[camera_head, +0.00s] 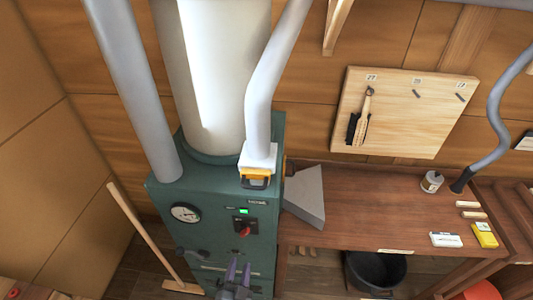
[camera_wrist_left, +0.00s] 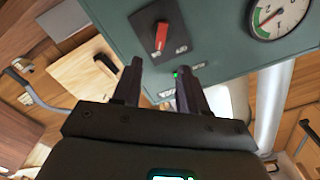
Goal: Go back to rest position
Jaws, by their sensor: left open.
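My left gripper (camera_head: 239,264) is at the bottom middle of the head view, in front of a green machine cabinet (camera_head: 168,250). Its two fingers are apart with nothing between them. In the left wrist view the open fingers (camera_wrist_left: 160,72) point toward the cabinet front (camera_wrist_left: 215,40). A red rotary switch (camera_head: 245,231) sits on a dark plate just above the fingertips in the head view; it also shows in the wrist view (camera_wrist_left: 161,36). The fingers look apart from the switch. A green light (camera_head: 243,211) shows above it. My right gripper is not in view.
A round gauge (camera_head: 186,213) is on the cabinet, left of the switch. A broom (camera_head: 145,232) leans at the left. A wooden workbench (camera_head: 365,215) stands at the right, with a dark bucket (camera_head: 374,270) below. A tool board (camera_head: 400,112) hangs above the bench.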

